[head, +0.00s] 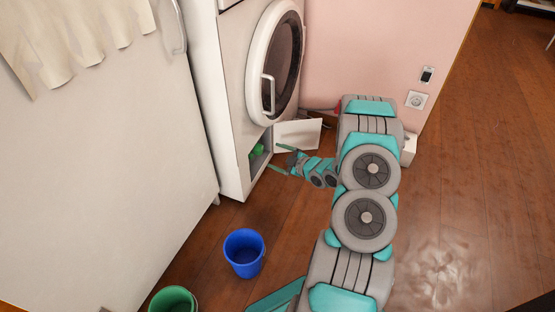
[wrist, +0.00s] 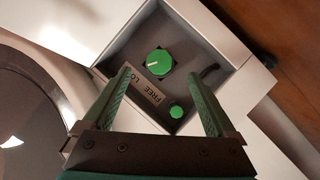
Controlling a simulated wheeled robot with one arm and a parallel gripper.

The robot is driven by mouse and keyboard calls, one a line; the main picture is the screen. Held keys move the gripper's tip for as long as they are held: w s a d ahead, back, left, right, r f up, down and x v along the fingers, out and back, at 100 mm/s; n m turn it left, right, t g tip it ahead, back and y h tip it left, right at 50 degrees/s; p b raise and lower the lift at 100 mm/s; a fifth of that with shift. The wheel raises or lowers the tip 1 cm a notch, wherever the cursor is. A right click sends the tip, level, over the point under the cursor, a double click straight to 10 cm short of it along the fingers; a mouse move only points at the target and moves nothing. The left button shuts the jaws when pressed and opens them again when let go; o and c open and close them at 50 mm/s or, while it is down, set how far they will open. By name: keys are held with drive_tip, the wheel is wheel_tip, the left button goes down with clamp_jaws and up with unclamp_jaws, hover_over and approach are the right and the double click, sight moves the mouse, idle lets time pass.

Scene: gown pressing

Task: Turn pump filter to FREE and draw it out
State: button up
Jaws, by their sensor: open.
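The pump filter (wrist: 159,63) is a round green knob with a white mark on its left side, set in the open recess low on the white washer. A pale label (wrist: 150,92) beside it reads FREE, with another word partly hidden by a finger. Green also shows inside the recess in the head view (head: 257,150). My gripper (wrist: 159,77) is open and empty, its two fingers pointing at the recess with the filter between and beyond their tips. In the head view my gripper (head: 275,158) is just outside the recess, apart from the filter.
A smaller green knob (wrist: 177,111) and a short black hose (wrist: 209,73) are in the recess. The white flap (head: 298,135) stands open right of it. A blue bucket (head: 244,253) and a green bucket (head: 174,300) stand on the floor. A pink wall is behind.

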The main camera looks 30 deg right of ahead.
sight(262, 151)
drive_tip(key=shift+b+x, duration=0.4)
drive_tip(key=shift+x, duration=3.45)
drive_tip(key=shift+a, duration=0.1)
drive_tip(key=shift+c, duration=0.4)
drive_tip(key=c, duration=1.4)
